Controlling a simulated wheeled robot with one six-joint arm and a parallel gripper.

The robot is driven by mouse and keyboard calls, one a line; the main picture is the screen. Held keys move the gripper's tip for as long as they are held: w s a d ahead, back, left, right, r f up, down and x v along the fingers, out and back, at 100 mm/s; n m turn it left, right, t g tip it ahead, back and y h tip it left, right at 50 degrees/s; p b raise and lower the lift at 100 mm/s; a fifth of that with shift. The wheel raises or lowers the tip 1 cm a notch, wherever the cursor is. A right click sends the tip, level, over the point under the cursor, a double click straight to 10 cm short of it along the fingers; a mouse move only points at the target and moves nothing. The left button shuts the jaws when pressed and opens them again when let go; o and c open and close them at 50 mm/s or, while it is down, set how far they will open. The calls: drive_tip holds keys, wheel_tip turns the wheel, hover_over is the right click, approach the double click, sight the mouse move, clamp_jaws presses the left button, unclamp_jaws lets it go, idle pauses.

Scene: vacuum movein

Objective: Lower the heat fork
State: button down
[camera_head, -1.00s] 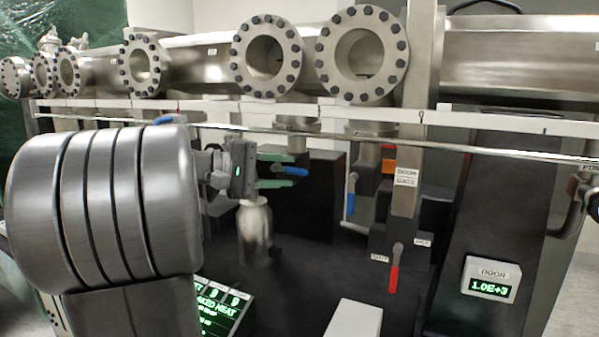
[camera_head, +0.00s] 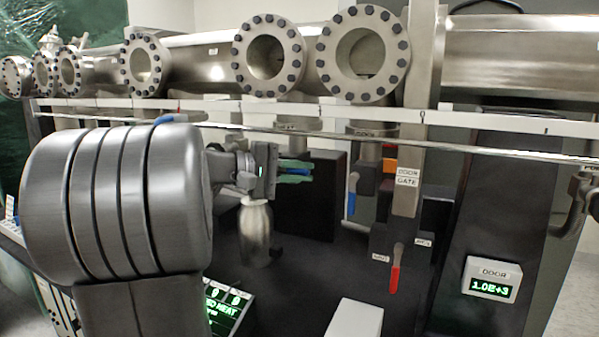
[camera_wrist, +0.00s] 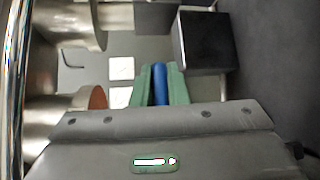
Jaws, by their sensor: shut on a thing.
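My gripper (camera_head: 296,171) has green fingers, which lie close together in front of the dark box below the pipe. In the wrist view, its fingers (camera_wrist: 160,86) are shut on a blue lever handle (camera_wrist: 160,82), one finger on each side. In the head view, the fingers mostly hide this handle. No part is readably labelled as the heat fork, so I cannot tell for sure whether this handle belongs to it.
A silver bottle-shaped part (camera_head: 256,232) stands just below my gripper. Another blue lever (camera_head: 352,194) and a red lever (camera_head: 395,270) are to the right. A thin rail (camera_head: 450,146) and flanged pipe (camera_head: 500,52) run above. A door readout (camera_head: 490,280) is at right.

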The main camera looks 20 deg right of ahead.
drive_tip(key=shift+f+m+t+y+b, duration=0.3)
drive_tip(key=shift+f+m+y+b, duration=0.25)
drive_tip(key=shift+f+m+y, duration=0.2)
drive_tip(key=shift+w+a+f+m+t+y, duration=0.25)
drive_tip(key=shift+f+m+t+y, duration=0.25)
drive_tip(key=shift+y, duration=0.35)
drive_tip(key=shift+r, duration=0.1)
drive_tip(key=c, duration=1.4)
unclamp_jaws()
drive_tip(key=shift+c, duration=0.2)
drive_tip(key=v, duration=1.3)
drive_tip(key=shift+a+r, duration=0.2)
drive_tip(key=shift+a, duration=0.1)
